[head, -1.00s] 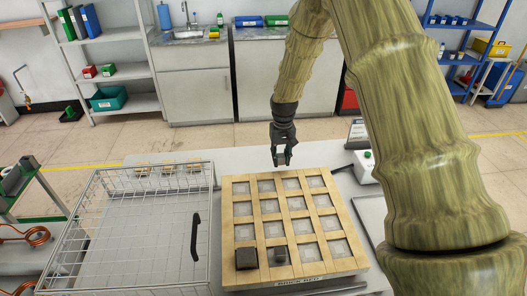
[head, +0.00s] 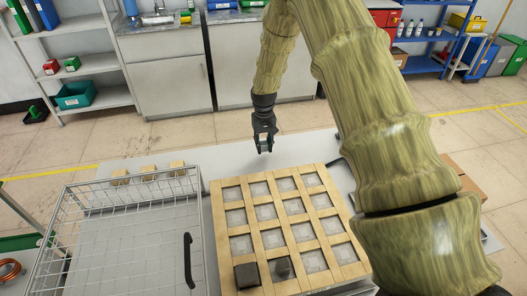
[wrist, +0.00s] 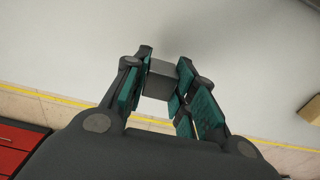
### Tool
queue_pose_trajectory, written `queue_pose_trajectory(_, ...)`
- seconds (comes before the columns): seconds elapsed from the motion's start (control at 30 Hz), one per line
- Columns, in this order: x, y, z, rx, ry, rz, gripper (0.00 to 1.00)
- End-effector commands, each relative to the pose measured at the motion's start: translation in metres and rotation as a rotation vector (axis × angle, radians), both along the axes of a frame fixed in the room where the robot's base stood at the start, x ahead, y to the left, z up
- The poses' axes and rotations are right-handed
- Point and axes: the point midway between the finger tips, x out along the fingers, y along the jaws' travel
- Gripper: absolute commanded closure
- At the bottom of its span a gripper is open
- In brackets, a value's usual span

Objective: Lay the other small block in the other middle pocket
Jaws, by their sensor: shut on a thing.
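My gripper (head: 264,145) hangs just beyond the back edge of the wooden grid board (head: 327,283), pointing down. In the wrist view its teal-padded fingers are shut on a small dark grey block (wrist: 160,78), with plain grey surface behind it. The board has rows of square pockets with pale floors. A large dark block (head: 247,276) sits in the front left pocket. A smaller dark block (head: 284,268) sits in the pocket to its right. The other pockets that I see look empty.
A wire basket (head: 60,203) with a black handle (head: 188,260) stands left of the board. A brown box (head: 452,172) shows at the right, behind my arm. The tabletop behind the board is clear.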

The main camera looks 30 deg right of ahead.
Motion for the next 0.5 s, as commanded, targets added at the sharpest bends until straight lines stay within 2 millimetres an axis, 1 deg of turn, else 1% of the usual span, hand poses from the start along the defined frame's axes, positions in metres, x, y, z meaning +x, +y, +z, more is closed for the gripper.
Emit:
queue_pose_trajectory(0.17,0.0,-0.002,-0.008,0.0,-0.001,-0.002,1.0)
queue_pose_trajectory(0.4,0.0,-0.002,-0.035,0.0,0.001,-0.002,1.0)
queue_pose_trajectory(0.5,0.0,-0.001,-0.041,0.0,0.0,-0.002,1.0)
